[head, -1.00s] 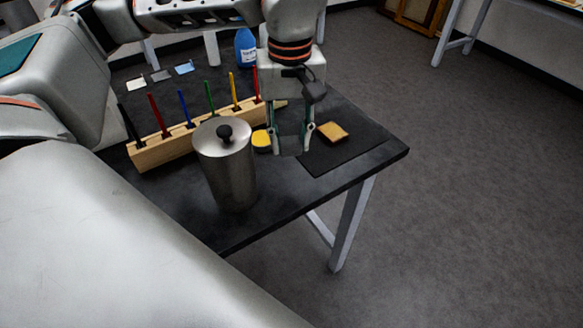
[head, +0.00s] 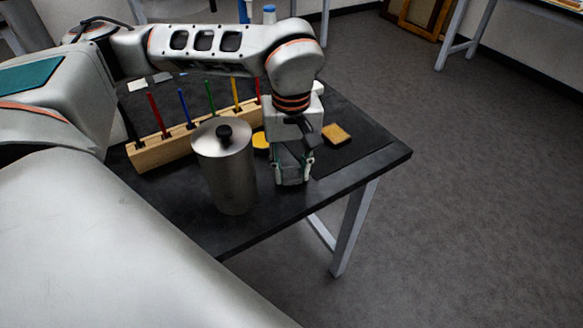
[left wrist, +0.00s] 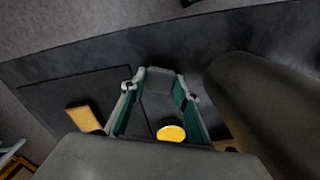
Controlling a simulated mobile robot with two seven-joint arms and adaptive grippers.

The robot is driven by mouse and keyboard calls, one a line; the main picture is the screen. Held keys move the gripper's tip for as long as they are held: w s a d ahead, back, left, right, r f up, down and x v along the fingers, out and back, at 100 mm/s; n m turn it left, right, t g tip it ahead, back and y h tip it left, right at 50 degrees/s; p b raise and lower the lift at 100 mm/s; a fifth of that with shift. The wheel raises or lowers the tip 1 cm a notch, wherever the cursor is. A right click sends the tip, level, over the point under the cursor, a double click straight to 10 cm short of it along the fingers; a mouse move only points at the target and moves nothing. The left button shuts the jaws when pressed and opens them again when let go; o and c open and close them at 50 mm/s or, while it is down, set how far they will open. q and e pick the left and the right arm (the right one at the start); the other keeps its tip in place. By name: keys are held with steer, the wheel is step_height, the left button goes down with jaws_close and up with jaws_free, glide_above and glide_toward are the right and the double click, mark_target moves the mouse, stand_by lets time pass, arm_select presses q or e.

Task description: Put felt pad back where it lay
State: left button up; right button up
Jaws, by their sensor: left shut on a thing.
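My left gripper (head: 291,180) points down low over the front part of the black table, just right of the steel canister. It is shut on a dark grey flat piece, which I take for the felt pad (left wrist: 158,100); the pad spans between the fingertips in the left wrist view. In the head view the fingers partly hide it, and I cannot tell whether it touches the table. My right gripper is not in view.
A steel canister (head: 226,170) stands close left of the gripper. A wooden rack (head: 160,153) holds several coloured sticks. A yellow round thing (left wrist: 171,133) lies behind the gripper. A tan block (head: 336,134) rests on a dark mat (head: 350,152). The table's front edge is near.

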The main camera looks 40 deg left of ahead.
mark_target(291, 172)
arm_select(q)
steer(key=shift+f, duration=0.2)
steer(key=o, duration=0.9)
steer(key=shift+o, duration=0.4)
step_height(291, 172, up, 12)
steer(key=p, duration=0.1)
steer(key=shift+r+p, duration=0.2)
steer(key=shift+p, duration=0.15)
